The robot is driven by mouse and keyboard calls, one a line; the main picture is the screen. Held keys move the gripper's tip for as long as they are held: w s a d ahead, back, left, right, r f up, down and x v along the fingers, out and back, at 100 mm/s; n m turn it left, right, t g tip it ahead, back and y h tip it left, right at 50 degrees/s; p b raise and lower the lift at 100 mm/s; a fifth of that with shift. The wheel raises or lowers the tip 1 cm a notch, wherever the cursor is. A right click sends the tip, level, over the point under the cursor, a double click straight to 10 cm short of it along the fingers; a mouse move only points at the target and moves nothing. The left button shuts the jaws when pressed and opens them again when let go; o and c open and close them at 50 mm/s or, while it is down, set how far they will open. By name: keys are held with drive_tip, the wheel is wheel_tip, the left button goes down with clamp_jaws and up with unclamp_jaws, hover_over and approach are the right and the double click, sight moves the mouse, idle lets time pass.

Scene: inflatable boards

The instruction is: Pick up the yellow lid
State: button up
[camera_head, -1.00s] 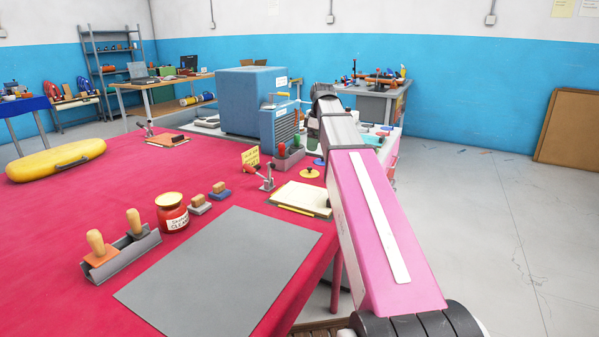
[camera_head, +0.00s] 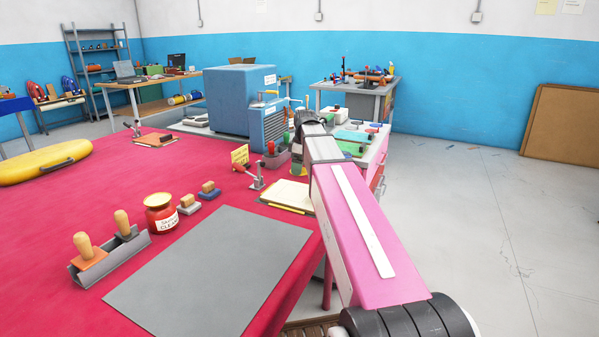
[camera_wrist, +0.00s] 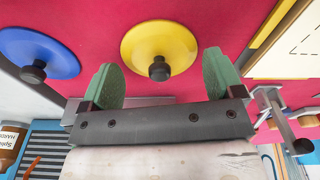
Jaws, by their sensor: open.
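The yellow lid (camera_wrist: 160,38), a round disc with a dark knob (camera_wrist: 159,70), lies on the red table top in the wrist view. My gripper (camera_wrist: 158,66) has two green fingers spread wide apart, one at each side of the lid's knob in the picture. Nothing is held between them. The height of the fingers above the lid is hard to tell. In the head view my pink arm reaches over the table's right edge, and the yellow lid does not show there.
A blue lid (camera_wrist: 38,52) with a dark knob lies left of the yellow one. A metal clamp (camera_wrist: 272,103) stands to the right, by a notepad (camera_head: 289,195). A blue machine (camera_head: 239,99) stands behind. A red jar (camera_head: 160,212) and grey mat (camera_head: 212,268) lie nearer.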

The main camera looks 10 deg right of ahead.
drive_tip(key=shift+f, duration=0.25)
drive_tip(key=c, duration=1)
